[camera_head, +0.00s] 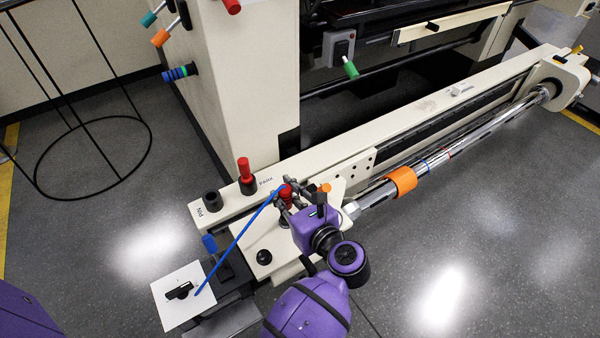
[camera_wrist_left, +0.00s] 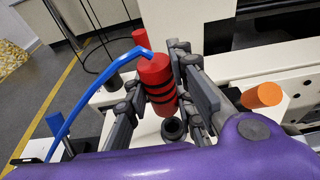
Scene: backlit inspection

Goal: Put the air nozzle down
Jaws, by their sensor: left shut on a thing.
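The air nozzle is a red cylinder with dark bands (camera_wrist_left: 157,72) and a blue hose (camera_wrist_left: 88,88) at its top. In the head view the nozzle (camera_head: 287,191) is small and partly hidden by the fingers, and the hose (camera_head: 238,240) runs down left to a white plate. My left gripper (camera_head: 291,198) is shut on the nozzle, with fingers on both sides of it in the wrist view (camera_wrist_left: 158,92). The nozzle is close to upright, over the cream bracket. A black ring (camera_wrist_left: 174,129) shows just below it; I cannot tell the gap. My right gripper is not in view.
A black holder (camera_head: 212,201) with an open top stands on the cream rail, left of a red-handled piece (camera_head: 245,172) beside the PARK label. An orange knob (camera_head: 325,188) is close to the gripper. A chrome shaft with an orange collar (camera_head: 402,181) runs right.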

